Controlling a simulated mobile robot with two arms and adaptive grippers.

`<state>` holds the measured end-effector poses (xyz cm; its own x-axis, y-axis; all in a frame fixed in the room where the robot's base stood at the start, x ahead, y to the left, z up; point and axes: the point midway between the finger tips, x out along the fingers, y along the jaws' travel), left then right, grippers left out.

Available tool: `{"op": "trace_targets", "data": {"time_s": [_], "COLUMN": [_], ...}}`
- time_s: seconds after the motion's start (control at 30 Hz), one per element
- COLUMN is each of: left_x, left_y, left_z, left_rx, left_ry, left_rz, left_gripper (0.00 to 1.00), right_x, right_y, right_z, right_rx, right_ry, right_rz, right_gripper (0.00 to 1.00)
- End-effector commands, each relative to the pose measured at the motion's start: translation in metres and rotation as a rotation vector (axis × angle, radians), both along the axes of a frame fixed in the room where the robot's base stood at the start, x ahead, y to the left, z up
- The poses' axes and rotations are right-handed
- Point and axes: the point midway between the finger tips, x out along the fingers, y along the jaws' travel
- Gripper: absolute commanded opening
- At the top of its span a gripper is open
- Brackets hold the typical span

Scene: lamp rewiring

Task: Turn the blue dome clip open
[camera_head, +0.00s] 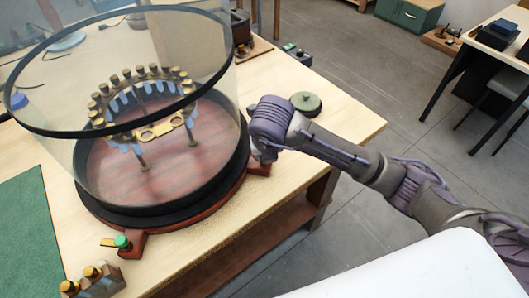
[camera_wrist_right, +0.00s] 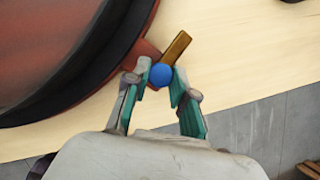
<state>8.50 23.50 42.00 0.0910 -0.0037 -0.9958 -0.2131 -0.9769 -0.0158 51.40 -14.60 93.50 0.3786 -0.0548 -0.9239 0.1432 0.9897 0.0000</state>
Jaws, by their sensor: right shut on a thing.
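The blue dome clip (camera_wrist_right: 161,75) is a round blue knob with a flat brass bar (camera_wrist_right: 177,47). The bar points up and right in the right wrist view, beside the base's red foot (camera_wrist_right: 146,51). My right gripper (camera_wrist_right: 160,82) has its teal-padded fingers on both sides of the blue knob, shut on it. In the head view my right gripper (camera_head: 262,155) is at the right foot of the round red base (camera_head: 110,218) and hides the clip. A clear glass cylinder (camera_head: 215,60) stands on this base. My left gripper is not in view.
A green dome clip (camera_head: 123,242) with a brass bar sits on the front foot. Brass-topped pieces (camera_head: 92,276) stand near the front left. A round green lidded item (camera_head: 305,102) lies right of the cylinder. The wooden table's (camera_head: 345,122) right end is mostly clear.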

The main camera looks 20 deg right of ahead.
Motion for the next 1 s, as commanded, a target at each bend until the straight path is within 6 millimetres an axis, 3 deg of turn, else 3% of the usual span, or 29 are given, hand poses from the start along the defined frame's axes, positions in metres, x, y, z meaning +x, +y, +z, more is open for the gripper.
{"op": "trace_targets", "data": {"time_s": [0.37, 0.4, 0.53, 0.83, 1.0], "left_x": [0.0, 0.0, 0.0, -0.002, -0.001], "left_y": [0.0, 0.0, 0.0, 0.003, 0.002], "left_z": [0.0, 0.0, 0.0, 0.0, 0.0], "left_rx": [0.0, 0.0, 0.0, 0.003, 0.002], "left_ry": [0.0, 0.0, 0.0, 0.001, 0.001], "left_rz": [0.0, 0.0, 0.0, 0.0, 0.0], "left_gripper": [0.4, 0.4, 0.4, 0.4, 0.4], "right_x": [0.0, 0.0, 0.0, 0.0, -0.006], "right_y": [0.0, 0.0, 0.0, 0.0, 0.001], "right_z": [0.0, 0.0, 0.0, 0.001, 0.018], "right_rx": [0.001, 0.001, 0.0, 0.0, 0.001], "right_ry": [0.0, 0.0, 0.0, 0.0, -0.003], "right_rz": [-0.004, -0.004, -0.003, -0.003, -0.001], "right_gripper": [0.0, 0.31, 0.5, 0.5, 0.5]}}
